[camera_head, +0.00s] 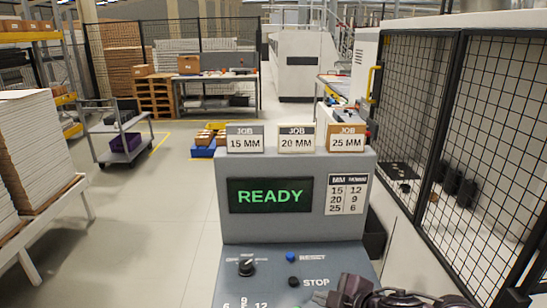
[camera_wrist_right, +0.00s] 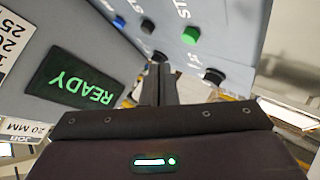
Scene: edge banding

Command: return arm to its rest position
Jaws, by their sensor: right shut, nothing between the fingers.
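My right gripper (camera_head: 322,297) is low in the head view, over the lower right of the grey control panel (camera_head: 232,262). Its two fingers are together and empty; they also show in the wrist view (camera_wrist_right: 160,82), close to the panel's buttons. The display (camera_head: 270,195) reads READY in green. A black knob (camera_head: 246,267), a blue RESET button (camera_head: 290,257) and a black STOP button (camera_head: 293,282) are on the panel. A green button (camera_wrist_right: 190,35) shows in the right wrist view. I cannot tell whether the fingers touch the panel. My left gripper is out of view.
Job cards for 15 MM (camera_head: 245,139), 20 MM (camera_head: 296,138) and 25 MM (camera_head: 346,138) stand on the console. A mesh fence (camera_head: 480,150) is on the right. White board stacks (camera_head: 30,140) and a cart (camera_head: 122,145) are on the left. Floor between is clear.

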